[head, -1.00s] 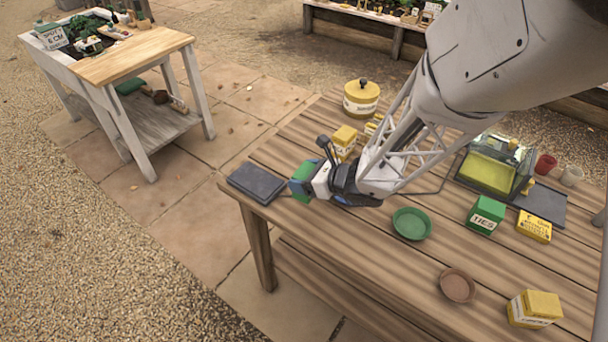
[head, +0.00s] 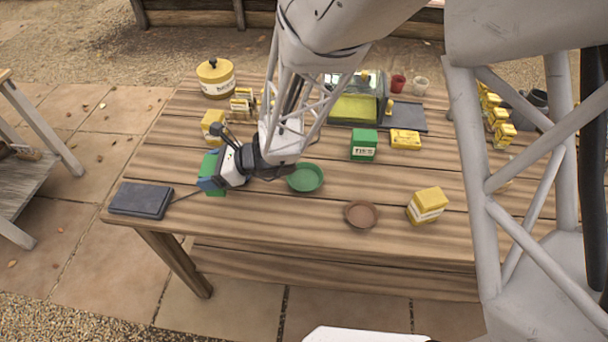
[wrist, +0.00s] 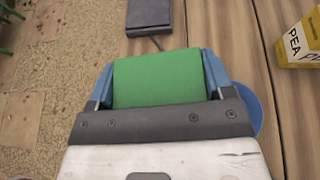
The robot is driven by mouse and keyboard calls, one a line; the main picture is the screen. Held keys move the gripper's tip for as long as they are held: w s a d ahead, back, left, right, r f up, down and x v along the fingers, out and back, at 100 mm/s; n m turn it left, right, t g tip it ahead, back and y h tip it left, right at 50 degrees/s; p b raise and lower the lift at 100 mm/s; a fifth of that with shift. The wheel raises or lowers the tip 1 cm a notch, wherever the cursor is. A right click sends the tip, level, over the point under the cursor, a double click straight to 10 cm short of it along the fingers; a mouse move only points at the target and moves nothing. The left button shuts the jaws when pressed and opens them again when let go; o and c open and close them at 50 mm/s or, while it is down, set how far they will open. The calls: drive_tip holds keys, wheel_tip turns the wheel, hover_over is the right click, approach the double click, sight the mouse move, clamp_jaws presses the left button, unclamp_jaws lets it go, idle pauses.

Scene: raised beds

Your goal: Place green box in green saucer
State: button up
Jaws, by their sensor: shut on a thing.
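My gripper (head: 209,171) is shut on a green box (wrist: 160,78), which fills the space between the blue fingers in the wrist view. In the head view the held box (head: 209,162) is over the left part of the wooden table. The green saucer (head: 306,179) lies on the table to the right of my gripper, and it looks empty. A second green box (head: 363,146) with a white label stands on the table beyond the saucer to the right. A blue rounded edge (wrist: 252,106) shows beside the right finger in the wrist view, mostly hidden.
A dark flat pad (head: 141,200) lies at the table's left end. A yellow box (head: 211,121) stands behind my gripper. A brown saucer (head: 361,214) and another yellow box (head: 428,204) are right of the green saucer. A yellow canister (head: 216,79) stands at the back left.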

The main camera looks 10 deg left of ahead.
drive_tip(key=s+d, duration=0.2)
drive_tip(key=d, duration=1.2)
drive_tip(key=s+d+r+m+t, duration=0.1)
drive_tip(key=s+d, duration=0.2)
drive_tip(key=d, duration=1.1)
drive_tip(key=shift+s+d, duration=0.25)
drive_tip(key=shift+s, duration=0.1)
drive_tip(key=shift+w+a+r, duration=0.1)
drive_tip(key=shift+w, duration=0.05)
hover_over(302, 179)
drive_tip(key=shift+f, duration=0.75)
drive_tip(key=shift+f, duration=1.75)
drive_tip(key=shift+f, duration=0.25)
